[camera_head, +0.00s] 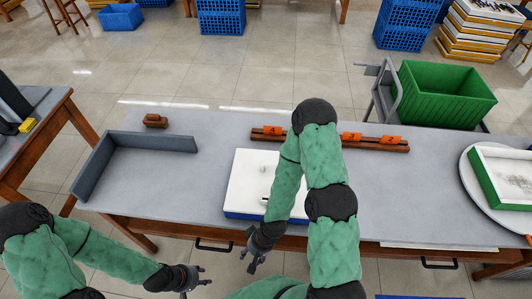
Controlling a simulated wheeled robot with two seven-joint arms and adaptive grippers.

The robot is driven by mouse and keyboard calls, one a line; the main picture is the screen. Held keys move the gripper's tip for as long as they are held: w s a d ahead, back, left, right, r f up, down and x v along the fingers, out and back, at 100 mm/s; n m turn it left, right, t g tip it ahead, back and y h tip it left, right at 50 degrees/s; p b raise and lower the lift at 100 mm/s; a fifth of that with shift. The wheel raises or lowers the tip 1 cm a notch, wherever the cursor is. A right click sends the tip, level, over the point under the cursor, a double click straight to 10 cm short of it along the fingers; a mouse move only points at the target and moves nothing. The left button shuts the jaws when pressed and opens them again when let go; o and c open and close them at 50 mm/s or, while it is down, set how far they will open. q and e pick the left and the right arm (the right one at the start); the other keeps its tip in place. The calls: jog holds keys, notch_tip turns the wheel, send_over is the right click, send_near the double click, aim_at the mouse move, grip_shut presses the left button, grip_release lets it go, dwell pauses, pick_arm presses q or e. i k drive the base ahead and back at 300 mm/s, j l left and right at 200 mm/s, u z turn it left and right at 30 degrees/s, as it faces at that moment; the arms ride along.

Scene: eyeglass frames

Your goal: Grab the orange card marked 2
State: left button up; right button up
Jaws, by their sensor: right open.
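Several orange cards stand in a long brown wooden rack (374,146) along the far side of the grey table. The rightmost visible card (388,140) seems to be marked 2, though the print is small. Another orange card (350,136) stands just left of it, and one more (272,130) is at the rack's left end. My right arm hides the rack's middle. My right gripper (249,264) is open and empty at the table's front edge, far from the cards. My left gripper (207,276) is open and empty in front of the table, lower left.
A white board with a blue edge (240,180) lies at the table's middle, partly behind my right arm. A grey angled barrier (150,141) and a small brown block (156,121) are at the left. A round tray (472,178) holds a green-sided box at the right.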

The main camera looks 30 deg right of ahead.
aim_at(386, 139)
jog(key=z, duration=1.95)
